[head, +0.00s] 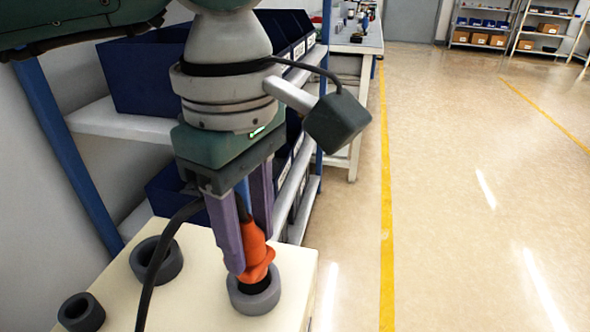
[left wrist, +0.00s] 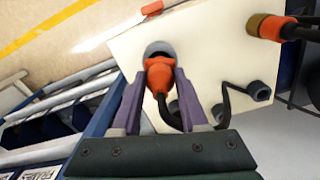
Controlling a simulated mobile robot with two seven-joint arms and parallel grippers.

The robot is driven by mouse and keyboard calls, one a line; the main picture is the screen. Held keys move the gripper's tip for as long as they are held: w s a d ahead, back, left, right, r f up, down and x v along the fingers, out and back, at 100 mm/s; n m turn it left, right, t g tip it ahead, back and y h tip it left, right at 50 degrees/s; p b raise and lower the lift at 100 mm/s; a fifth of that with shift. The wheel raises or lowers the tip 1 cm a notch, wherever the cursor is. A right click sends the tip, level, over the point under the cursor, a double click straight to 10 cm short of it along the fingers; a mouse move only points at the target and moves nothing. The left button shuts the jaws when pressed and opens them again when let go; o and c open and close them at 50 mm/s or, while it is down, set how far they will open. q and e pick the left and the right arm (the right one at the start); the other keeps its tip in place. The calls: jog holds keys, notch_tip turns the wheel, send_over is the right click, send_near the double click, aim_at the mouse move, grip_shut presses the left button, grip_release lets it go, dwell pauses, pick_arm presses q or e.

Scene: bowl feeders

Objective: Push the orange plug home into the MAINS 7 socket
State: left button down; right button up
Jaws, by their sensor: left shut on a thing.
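An orange plug (head: 255,251) with a black cable is between the purple fingers of my left gripper (head: 250,247), which is shut on it. The plug points down at a grey round socket (head: 254,296) on the cream panel (head: 205,290). Its nose is at the socket's mouth, and dark opening shows below the orange body. How deep it sits I cannot tell. In the left wrist view, the plug (left wrist: 159,72) lies between the fingertips (left wrist: 158,82), against the grey socket ring (left wrist: 160,48). No MAINS 7 label is readable. My right gripper is not in view.
Two more grey sockets stand on the panel, one larger (head: 156,260) and one smaller (head: 81,312). Another orange plug with a brown collar (left wrist: 265,27) shows in the left wrist view. Shelves with blue bins (head: 145,75) stand behind. Open floor (head: 450,200) lies right.

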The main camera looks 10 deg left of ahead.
pick_arm(q)
jog(key=shift+f+b, duration=0.2)
jog(key=shift+b, duration=0.35)
dwell(0.9)
jog(key=shift+f+b, duration=1.25)
jog(key=shift+b, duration=0.05)
dwell(0.5)
jog(key=shift+c, duration=0.7)
grip_release()
jog(key=shift+r, duration=0.1)
jog(key=shift+r+p, duration=2.3)
jog(key=shift+r, duration=1.3)
jog(key=shift+r, duration=0.1)
